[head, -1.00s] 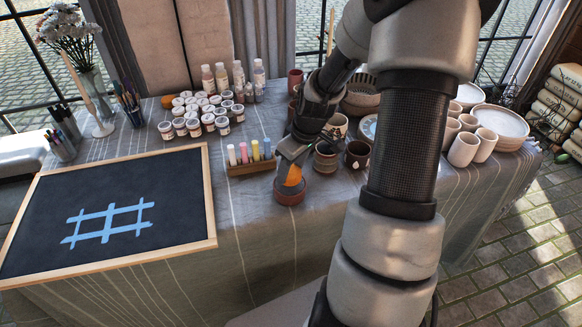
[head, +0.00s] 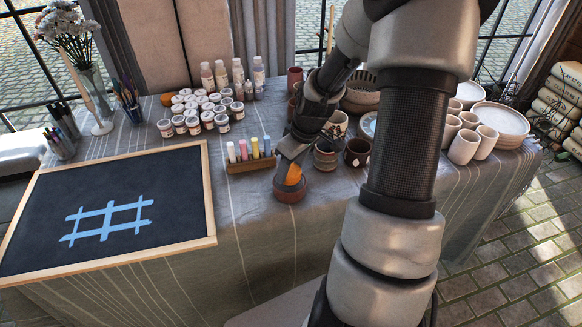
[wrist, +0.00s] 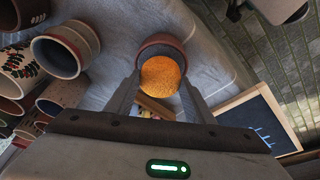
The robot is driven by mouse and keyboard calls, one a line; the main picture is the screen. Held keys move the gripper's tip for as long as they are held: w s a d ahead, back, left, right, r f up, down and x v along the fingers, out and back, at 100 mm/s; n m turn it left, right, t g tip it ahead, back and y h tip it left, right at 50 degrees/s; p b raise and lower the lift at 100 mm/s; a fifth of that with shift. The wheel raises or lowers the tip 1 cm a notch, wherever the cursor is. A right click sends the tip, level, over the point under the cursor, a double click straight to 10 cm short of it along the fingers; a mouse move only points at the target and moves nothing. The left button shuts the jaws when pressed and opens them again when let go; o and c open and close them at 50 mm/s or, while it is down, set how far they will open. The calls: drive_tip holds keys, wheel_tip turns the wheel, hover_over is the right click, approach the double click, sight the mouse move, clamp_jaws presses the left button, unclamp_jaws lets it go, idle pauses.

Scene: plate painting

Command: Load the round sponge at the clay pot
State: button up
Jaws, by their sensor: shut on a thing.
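The round sponge (head: 294,175) is orange and sits between the fingers of my gripper (head: 288,167). In the wrist view the sponge (wrist: 160,76) shows at the fingertips of my gripper (wrist: 158,90), which is shut on it. The clay pot (head: 289,195) is a small reddish-brown pot near the table's front edge. It also shows in the wrist view (wrist: 163,43), just past the sponge. The sponge is at the pot's mouth and overlaps its rim in both views. How deep it reaches into the pot is hidden.
A chalkboard (head: 105,210) with a blue grid lies to the left. A wooden chalk holder (head: 250,166) stands behind the pot. Painted cups (head: 357,153) stand close to its right. Paint jars (head: 200,112) fill the back. Bare cloth (head: 240,215) lies left of the pot.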

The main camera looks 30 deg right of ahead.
sight(291, 170)
drive_tip(key=shift+f, duration=0.5)
idle(1.1)
wheel_tip(291, 170, up, 7)
drive_tip(key=p, duration=0.5)
drive_tip(key=shift+r+p, duration=0.1)
drive_tip(key=shift+p, duration=0.2)
idle(0.6)
